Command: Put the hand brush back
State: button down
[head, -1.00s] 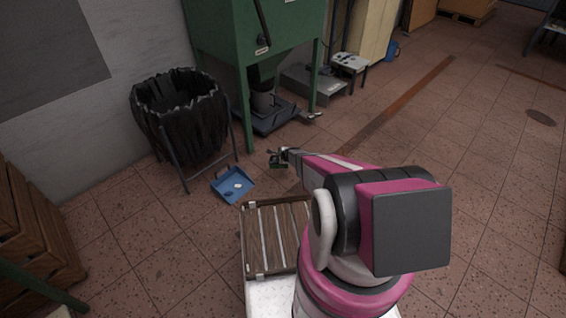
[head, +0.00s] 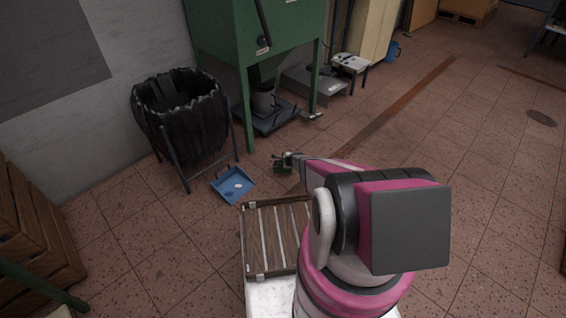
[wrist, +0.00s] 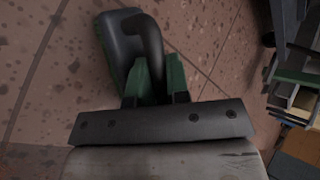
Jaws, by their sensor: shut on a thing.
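My gripper (head: 287,158) is out past the wooden slatted top, over the floor to the right of the blue dustpan. In the wrist view its two green fingers (wrist: 159,80) are shut on the dark curved handle of the hand brush (wrist: 118,42). The brush has a dark, rounded body with a greenish edge; its bristles cannot be made out. In the head view the brush (head: 283,168) is a small dark green shape below the fingertips. The blue dustpan (head: 226,192) lies on the floor with a small pale thing in it.
A black-bagged bin on a stand (head: 182,122) is behind the dustpan. A green machine (head: 250,38) on legs stands beyond, with a dark tray at its foot. Wooden crates (head: 28,235) are at the left. The tiled floor to the right is clear.

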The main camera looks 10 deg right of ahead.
jog(key=c, duration=1.1)
grip_release()
jog(key=shift+f, duration=0.1)
jog(key=v, duration=1.2)
jog(key=s+a+r+n+g, duration=0.35)
jog(key=s+r+n, duration=0.3)
jog(key=r, duration=0.65)
jog(key=s+a+r+n+g, duration=0.2)
jog(key=s+a+r+n, duration=0.25)
jog(key=s+r, duration=0.6)
jog(key=s+d+r+n+g+h, duration=0.1)
jog(key=s+d+r+n+h, duration=0.1)
jog(key=s+r, duration=0.4)
jog(key=s+d+r+n+g+h, duration=0.2)
jog(key=s+r+n, duration=0.3)
jog(key=r, duration=0.5)
jog(key=shift+s+r, duration=0.4)
jog(key=shift+s, duration=0.35)
